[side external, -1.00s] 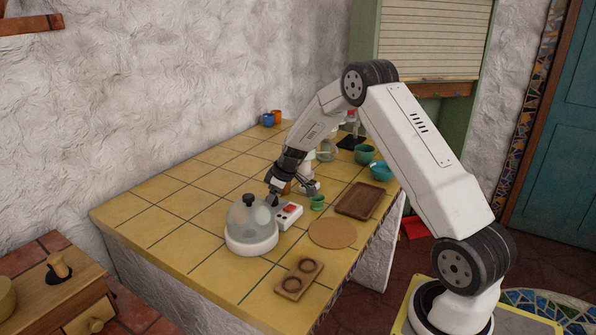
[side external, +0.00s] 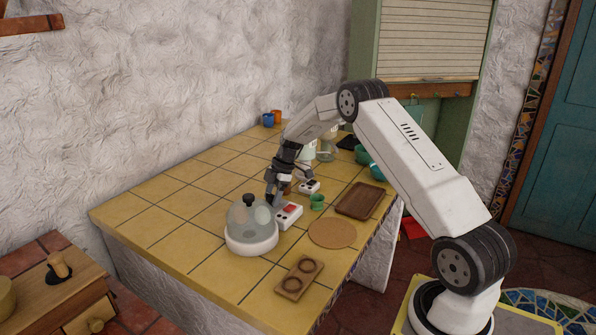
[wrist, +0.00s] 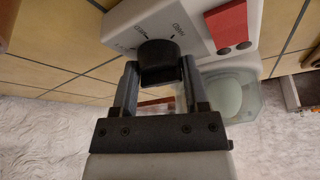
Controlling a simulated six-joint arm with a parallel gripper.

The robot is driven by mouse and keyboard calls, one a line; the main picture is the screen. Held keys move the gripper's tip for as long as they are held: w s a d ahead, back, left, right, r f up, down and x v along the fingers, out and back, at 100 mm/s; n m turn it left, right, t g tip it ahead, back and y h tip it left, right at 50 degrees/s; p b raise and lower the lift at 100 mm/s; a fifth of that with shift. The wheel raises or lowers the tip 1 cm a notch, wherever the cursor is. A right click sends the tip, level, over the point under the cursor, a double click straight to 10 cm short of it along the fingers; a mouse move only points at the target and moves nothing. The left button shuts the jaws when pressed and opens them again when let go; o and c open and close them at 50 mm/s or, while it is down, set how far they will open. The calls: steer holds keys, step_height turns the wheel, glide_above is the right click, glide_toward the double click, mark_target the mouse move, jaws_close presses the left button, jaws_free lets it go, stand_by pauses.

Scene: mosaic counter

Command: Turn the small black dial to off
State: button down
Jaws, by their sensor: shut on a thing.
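The small black dial (wrist: 158,60) sits on the white control box (wrist: 130,22), with printed labels around it too small to read surely. The box, with a red pad (wrist: 228,24) and two dark knobs, also shows in the side external view (side external: 283,221). My gripper (wrist: 160,74) has one finger on each side of the dial and is shut on it. In the side external view my gripper (side external: 272,200) points down at the box's far end, hiding the dial there. The way the dial points cannot be told.
A glass dome on a white base (side external: 251,244) stands close left of the box. A green cup (side external: 317,202), cork mat (side external: 332,233), brown tray (side external: 358,201) and wooden two-hole board (side external: 299,279) lie right and in front. The tiles at left are clear.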

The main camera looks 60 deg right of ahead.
steer(key=shift+n, duration=0.4)
steer(key=shift+c, duration=0.5)
jaws_free()
steer(key=shift+r, duration=0.1)
steer(key=v, duration=0.7)
steer(key=shift+d+r, duration=0.2)
steer(key=shift+r, duration=0.1)
